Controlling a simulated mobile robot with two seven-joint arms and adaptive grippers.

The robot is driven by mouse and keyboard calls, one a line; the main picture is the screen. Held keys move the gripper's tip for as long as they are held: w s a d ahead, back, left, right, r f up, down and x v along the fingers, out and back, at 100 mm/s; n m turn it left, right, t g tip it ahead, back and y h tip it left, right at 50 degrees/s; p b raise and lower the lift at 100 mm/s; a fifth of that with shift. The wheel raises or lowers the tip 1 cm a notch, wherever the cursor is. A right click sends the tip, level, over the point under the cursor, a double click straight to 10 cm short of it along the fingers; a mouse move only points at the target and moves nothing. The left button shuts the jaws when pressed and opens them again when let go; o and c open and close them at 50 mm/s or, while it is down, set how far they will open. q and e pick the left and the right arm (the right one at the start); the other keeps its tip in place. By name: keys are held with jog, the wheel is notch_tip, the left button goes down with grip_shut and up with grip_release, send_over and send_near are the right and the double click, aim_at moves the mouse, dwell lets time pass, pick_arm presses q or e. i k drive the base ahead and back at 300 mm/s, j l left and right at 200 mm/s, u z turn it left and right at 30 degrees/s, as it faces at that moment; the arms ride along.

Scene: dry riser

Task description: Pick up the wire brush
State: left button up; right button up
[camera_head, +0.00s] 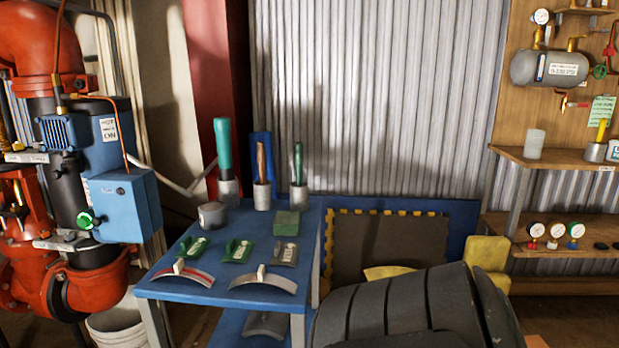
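Three upright tools stand in small grey cups along the back edge of the blue table. One has a thick teal handle (223,146), one a slim brown handle (261,162) and one a green handle (298,164). Their lower ends are hidden in the cups, so I cannot tell for certain which is the wire brush; the brown-handled one may be it. Neither of my grippers shows in the head view, and nothing is holding these tools.
The blue table (180,291) also bears a grey tin (212,215), a green block (287,223), small green and grey pieces and two curved pieces in front. Red pipework with a blue box (125,205) stands left. A dark ribbed shape (400,312) fills the lower right.

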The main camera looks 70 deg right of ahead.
aim_at(260, 153)
jog(key=z, duration=2)
jog(key=l, duration=0.15)
jog(key=k+z, duration=0.05)
